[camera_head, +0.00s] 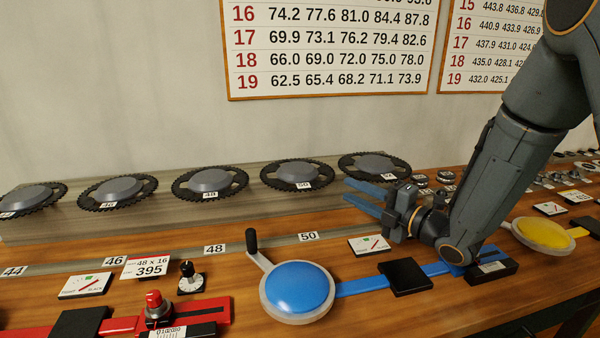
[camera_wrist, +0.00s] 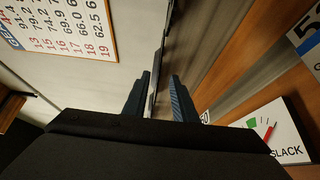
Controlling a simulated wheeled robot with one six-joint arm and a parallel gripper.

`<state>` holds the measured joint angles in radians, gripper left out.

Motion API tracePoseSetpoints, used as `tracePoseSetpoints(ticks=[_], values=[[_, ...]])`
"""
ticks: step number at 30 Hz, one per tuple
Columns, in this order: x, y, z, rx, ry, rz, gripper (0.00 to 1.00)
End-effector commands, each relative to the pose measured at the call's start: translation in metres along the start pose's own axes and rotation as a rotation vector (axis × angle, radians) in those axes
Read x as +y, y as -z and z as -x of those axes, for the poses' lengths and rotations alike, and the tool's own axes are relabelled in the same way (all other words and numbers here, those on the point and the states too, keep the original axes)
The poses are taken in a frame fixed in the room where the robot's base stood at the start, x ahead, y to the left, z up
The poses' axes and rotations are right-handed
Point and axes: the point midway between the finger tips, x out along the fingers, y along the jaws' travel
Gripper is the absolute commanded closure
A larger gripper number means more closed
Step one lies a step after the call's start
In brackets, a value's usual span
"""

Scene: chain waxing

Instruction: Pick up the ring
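Several dark toothed rings with grey centres lie in a row on a raised wooden ledge in the head view. The rightmost ring (camera_head: 347,166) is closest to my gripper (camera_head: 363,200); its label is partly hidden. My gripper's two blue fingers are spread apart, one above the other, just in front of and below that ring's near edge. In the wrist view, my gripper (camera_wrist: 161,100) shows both fingers with a gap between them. A thin dark edge (camera_wrist: 155,78) shows in line with that gap; I cannot tell whether it lies between the fingers. Nothing is visibly gripped.
The grey ledge (camera_head: 120,222) runs along the wall. In front on the bench are a blue disc with a crank (camera_head: 298,288), a black block (camera_head: 405,276), a slack gauge card (camera_head: 369,245) and a yellow disc (camera_head: 543,233). Number charts hang on the wall.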

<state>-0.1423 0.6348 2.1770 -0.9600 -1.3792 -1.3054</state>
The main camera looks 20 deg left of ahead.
Motion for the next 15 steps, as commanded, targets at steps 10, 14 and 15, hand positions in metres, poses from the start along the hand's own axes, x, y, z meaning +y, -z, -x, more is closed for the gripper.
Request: tracePoseSetpoints(ticks=[10, 14, 15], values=[[0.002, 0.006, -0.043, 0.009, 0.002, -0.003, 0.75], [0.002, 0.004, -0.059, 0.007, 0.002, -0.002, 0.75], [0.001, 0.004, -0.062, 0.006, 0.002, -0.002, 0.75]])
